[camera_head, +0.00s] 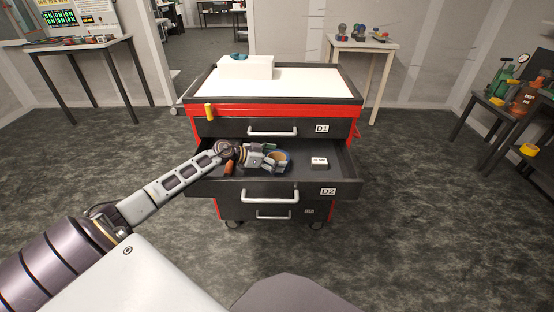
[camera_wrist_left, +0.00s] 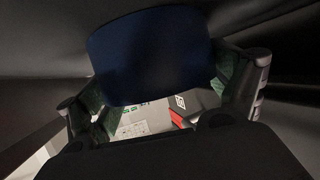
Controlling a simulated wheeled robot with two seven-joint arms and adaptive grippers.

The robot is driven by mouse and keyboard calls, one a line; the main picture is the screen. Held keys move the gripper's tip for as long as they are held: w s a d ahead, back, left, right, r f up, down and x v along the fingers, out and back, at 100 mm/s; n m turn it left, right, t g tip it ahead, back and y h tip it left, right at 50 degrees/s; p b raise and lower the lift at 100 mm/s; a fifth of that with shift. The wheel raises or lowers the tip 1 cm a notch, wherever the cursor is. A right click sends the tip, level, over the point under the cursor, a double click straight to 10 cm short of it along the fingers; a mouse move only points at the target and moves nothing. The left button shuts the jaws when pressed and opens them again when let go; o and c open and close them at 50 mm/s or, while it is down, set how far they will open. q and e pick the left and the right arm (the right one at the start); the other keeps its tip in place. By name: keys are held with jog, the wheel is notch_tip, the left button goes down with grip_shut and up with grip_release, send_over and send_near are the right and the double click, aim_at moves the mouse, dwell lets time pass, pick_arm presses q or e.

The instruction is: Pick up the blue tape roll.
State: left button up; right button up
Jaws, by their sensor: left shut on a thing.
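The blue tape roll (camera_head: 285,158) is in the open drawer D2 (camera_head: 335,178) of the red and black tool cabinet, with a tan inner ring showing. My left gripper (camera_head: 270,158) reaches into the drawer from the left and is shut on the roll. In the left wrist view the roll (camera_wrist_left: 150,55) is a large dark blue shape between the two green-padded fingers (camera_wrist_left: 160,88). Whether the roll touches the drawer floor cannot be told. My right gripper is not in view.
Also in the drawer are an orange-brown item (camera_head: 228,167) by my wrist and a small labelled box (camera_head: 319,163) to the right. Closed drawer D1 (camera_head: 230,128) sits just above. A white box (camera_head: 246,68) stands on the cabinet top. The drawer's right part is mostly free.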

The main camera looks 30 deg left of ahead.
aim_at(271, 155)
pick_arm(q)
jog(key=shift+s+a+r+p, duration=0.35)
jog(key=shift+s+r, duration=0.15)
jog(key=shift+r, duration=0.2)
jog(key=shift+s+a+r, duration=0.3)
jog(key=shift+s+a, duration=0.05)
jog(key=shift+s, duration=0.15)
jog(key=shift+p+v, duration=0.55)
jog(key=shift+v, duration=0.6)
jog(key=shift+p+v, duration=0.3)
jog(key=shift+v, duration=0.8)
jog(key=shift+s+a+r, duration=0.2)
jog(key=shift+s+r, duration=0.05)
jog(key=shift+r, duration=0.1)
jog(key=p+v, duration=0.3)
jog(key=v, duration=0.4)
jog(key=shift+r, duration=0.3)
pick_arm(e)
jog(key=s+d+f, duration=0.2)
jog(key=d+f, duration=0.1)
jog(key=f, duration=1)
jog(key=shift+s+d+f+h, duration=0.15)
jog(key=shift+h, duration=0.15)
